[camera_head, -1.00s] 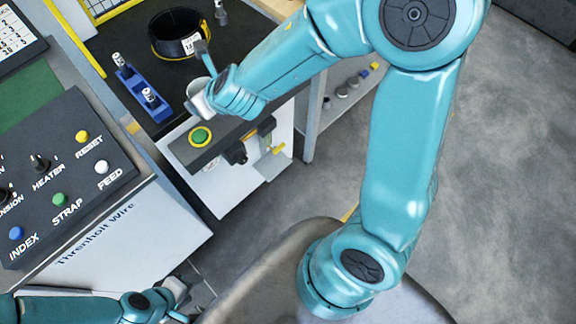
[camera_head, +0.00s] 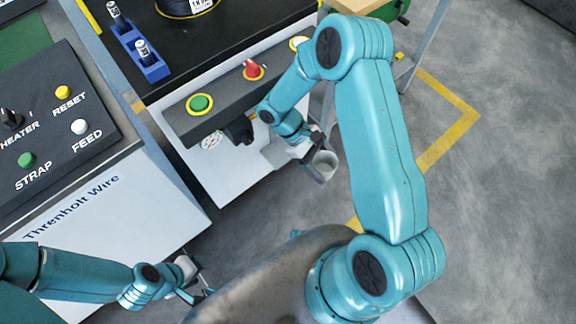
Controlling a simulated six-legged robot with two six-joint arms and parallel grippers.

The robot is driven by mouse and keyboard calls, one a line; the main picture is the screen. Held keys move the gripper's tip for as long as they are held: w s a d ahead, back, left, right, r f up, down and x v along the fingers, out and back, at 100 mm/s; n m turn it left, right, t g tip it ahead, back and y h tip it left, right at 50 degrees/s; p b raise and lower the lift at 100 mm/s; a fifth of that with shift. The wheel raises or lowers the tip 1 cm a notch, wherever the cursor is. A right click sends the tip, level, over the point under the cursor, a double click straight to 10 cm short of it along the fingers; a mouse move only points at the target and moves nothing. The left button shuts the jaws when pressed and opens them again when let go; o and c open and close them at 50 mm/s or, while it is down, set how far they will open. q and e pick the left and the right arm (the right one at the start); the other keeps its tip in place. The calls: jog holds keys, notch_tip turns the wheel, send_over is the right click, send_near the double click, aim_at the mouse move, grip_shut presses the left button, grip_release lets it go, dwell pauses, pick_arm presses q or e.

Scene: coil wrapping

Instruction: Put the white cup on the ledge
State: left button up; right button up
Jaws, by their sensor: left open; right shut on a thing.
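The white cup (camera_head: 326,164) is held in my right gripper (camera_head: 314,160), in front of the machine and clear of its top. My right gripper is shut on it. The cup's opening faces up toward the camera, and part of its side is hidden by the fingers. My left gripper (camera_head: 200,291) is open and empty at the lower left, near the front of the white cabinet. I cannot tell for sure which surface is the ledge.
The black machine top (camera_head: 245,22) bears a blue holder (camera_head: 138,50) and a coil (camera_head: 186,8). Below it runs a dark front panel with a green button (camera_head: 200,103) and a red knob (camera_head: 252,69). A control console (camera_head: 60,125) is at left. Grey floor is open at right.

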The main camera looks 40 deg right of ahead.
notch_tip(320, 180, down, 10)
jog(key=a+m+t+y+b, duration=0.1)
jog(key=m+t+y+b, duration=0.45)
jog(key=m+y, duration=0.95)
jog(key=w+d+f+m+t+h+b, duration=0.2)
jog(key=d+f+m+t+h+b, duration=0.7)
jog(key=m, duration=1.1)
jog(key=w+a+f, duration=0.2)
jog(key=w, duration=0.3)
jog(key=w+a+f+t+y+b, duration=0.1)
jog(key=w+a+f, duration=0.1)
jog(key=w, duration=0.3)
jog(key=w+a+f+t+b, duration=0.1)
jog(key=w+a+f, duration=0.1)
jog(key=w, duration=0.4)
jog(key=shift+a+f+t+y, duration=0.3)
jog(key=shift+a+y, duration=0.1)
jog(key=shift+a, duration=0.1)
jog(key=shift+r, duration=0.1)
